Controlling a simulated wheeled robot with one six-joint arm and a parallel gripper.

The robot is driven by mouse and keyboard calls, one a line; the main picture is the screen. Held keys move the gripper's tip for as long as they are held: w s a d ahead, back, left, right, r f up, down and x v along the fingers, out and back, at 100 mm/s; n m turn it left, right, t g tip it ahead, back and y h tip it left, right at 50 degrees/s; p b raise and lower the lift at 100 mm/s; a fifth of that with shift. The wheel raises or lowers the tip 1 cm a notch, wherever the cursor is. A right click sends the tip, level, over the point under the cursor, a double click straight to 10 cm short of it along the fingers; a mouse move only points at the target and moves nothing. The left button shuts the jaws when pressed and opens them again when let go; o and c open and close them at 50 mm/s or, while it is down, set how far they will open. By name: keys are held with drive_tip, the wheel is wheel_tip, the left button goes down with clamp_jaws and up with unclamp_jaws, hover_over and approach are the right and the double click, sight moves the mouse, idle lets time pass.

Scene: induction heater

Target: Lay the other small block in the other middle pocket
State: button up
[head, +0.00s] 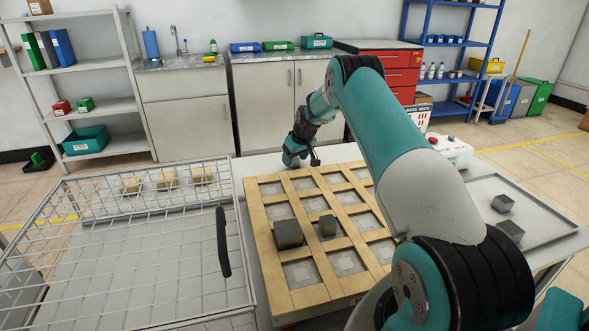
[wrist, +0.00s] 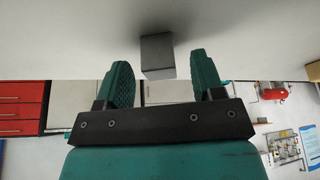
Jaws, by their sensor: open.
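A wooden frame (head: 262,220) with a grid of pockets lies on the table. A large dark block (head: 288,233) and a smaller dark block (head: 327,225) sit in pockets next to each other towards its near left. Two more grey blocks, one farther back (head: 503,203) and one nearer (head: 511,230), are on the tray at right. I cannot tell which block that is.
The grey tray (head: 550,215) is at right, partly behind my arm. A white device (head: 452,150) with a red button stands behind it.

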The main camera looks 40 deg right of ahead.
drive_tip(key=shift+f, duration=0.15)
drive_tip(key=c, duration=1)
clamp_jaws()
drive_tip(key=shift+w, duration=0.1)
